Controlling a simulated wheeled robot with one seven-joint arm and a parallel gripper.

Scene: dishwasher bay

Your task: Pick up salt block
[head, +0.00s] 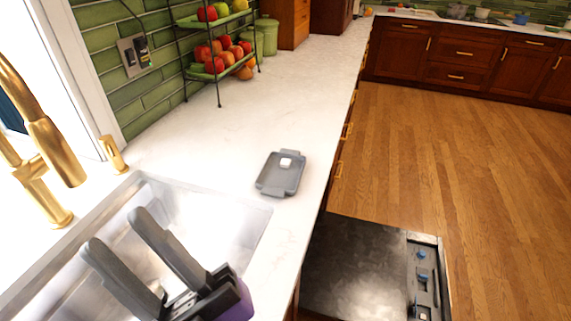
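A small white block (286,162), which looks like the salt block, sits toward the far end of a shallow grey tray (270,187). The tray lies on the white countertop, beyond the sink and near the counter's right edge. My gripper (117,231) is over the sink at the lower left. Its two grey fingers are apart with nothing seen between them, and they point up and left in the picture. It is well clear of the tray and the block.
A gold faucet (48,150) stands left of the sink (254,226). A tiered fruit rack (218,76) stands by the green tiled wall. The dishwasher door (355,265) hangs open at the lower right. The countertop (220,140) around the tray is clear.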

